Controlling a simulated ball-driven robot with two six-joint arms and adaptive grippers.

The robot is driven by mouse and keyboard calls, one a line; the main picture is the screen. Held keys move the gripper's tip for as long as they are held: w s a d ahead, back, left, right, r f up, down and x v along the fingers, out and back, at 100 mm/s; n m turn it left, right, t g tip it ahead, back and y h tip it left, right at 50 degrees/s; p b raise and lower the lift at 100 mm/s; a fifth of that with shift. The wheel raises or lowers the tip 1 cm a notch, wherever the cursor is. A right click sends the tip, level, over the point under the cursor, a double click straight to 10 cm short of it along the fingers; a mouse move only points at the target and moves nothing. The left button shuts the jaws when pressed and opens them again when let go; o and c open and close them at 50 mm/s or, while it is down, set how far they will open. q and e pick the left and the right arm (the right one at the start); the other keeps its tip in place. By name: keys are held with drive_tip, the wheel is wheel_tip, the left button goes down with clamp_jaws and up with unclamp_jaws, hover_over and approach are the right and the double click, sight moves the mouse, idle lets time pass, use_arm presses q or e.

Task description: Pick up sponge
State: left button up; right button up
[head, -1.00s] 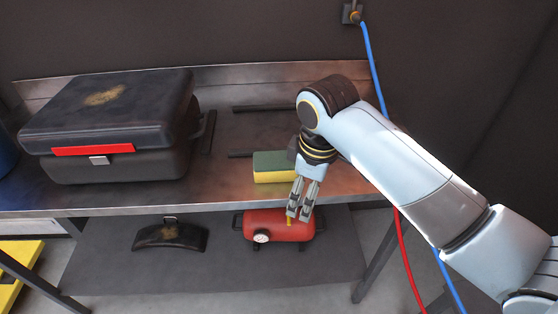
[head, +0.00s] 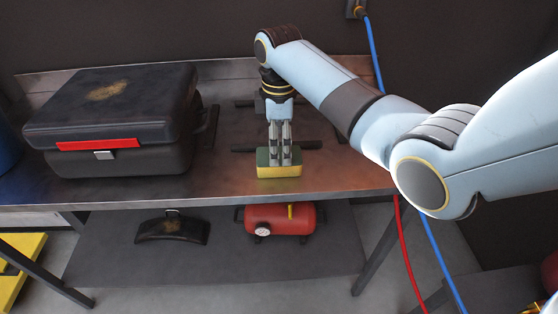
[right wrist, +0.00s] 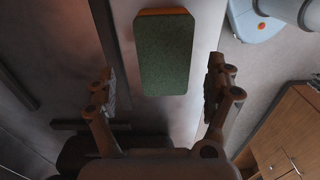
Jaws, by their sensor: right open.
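The sponge (head: 279,171), yellow with a green top, lies on the metal workbench (head: 335,182) near its front edge. My right gripper (head: 286,160) points down directly over the sponge in the head view, its fingers overlapping the green top. In the right wrist view the sponge's green face (right wrist: 165,52) lies between the two spread fingers of the right gripper (right wrist: 163,85), with a gap on each side. The right gripper is open and empty. Whether the fingertips touch the sponge cannot be told. My left gripper is not in view.
A big black case (head: 110,120) with a red strip stands on the bench to the left. Dark bars lie behind the sponge. A red compressor (head: 280,220) sits on the shelf below. Blue (head: 372,55) and red (head: 402,240) hoses hang at the right.

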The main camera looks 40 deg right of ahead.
sight(280, 155)
drive_tip(key=f, duration=0.4)
drive_tip(key=shift+s+a+f, duration=0.1)
drive_tip(key=shift+s+f, duration=0.15)
drive_tip(key=shift+s, duration=0.05)
drive_tip(key=shift+w+f, duration=0.1)
drive_tip(key=shift+f, duration=0.35)
drive_tip(key=c, duration=0.9)
